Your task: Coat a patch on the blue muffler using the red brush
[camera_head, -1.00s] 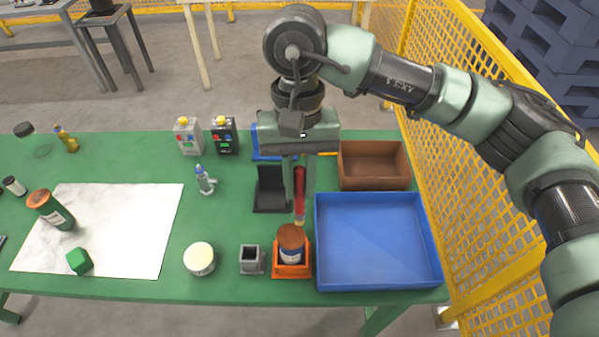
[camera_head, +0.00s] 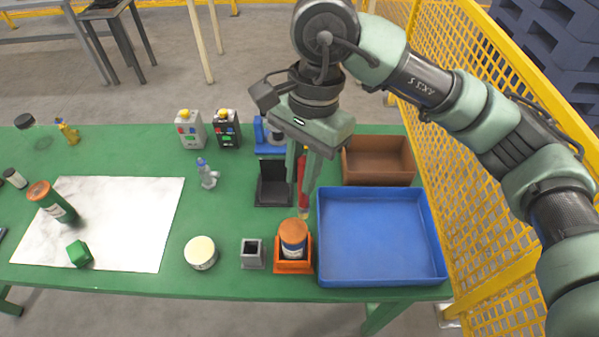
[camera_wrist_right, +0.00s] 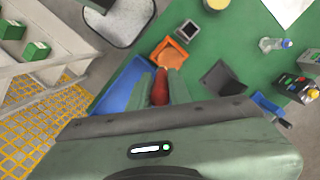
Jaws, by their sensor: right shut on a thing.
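My right gripper (camera_head: 308,160) is shut on the red brush (camera_head: 302,172), which also shows in the right wrist view (camera_wrist_right: 160,87). The brush points down, its pale tip just behind a jar (camera_head: 293,238) with an orange-brown top and a dark blue, white-banded side. The jar stands upright in an orange holder (camera_head: 293,267). I cannot tell whether the tip touches the jar. No object is clearly recognisable as the blue muffler. A blue stand (camera_head: 261,140) with a grey round part is partly hidden behind my right gripper. My left gripper is not in view.
A blue tray (camera_head: 380,278) and brown box (camera_head: 378,160) stand right of the brush. A black stand (camera_head: 273,198) is to its left. A grey square cup (camera_head: 252,254), round tub (camera_head: 201,253) and blue-capped bottle (camera_head: 206,174) stand farther left. Yellow fencing (camera_head: 445,90) borders the right.

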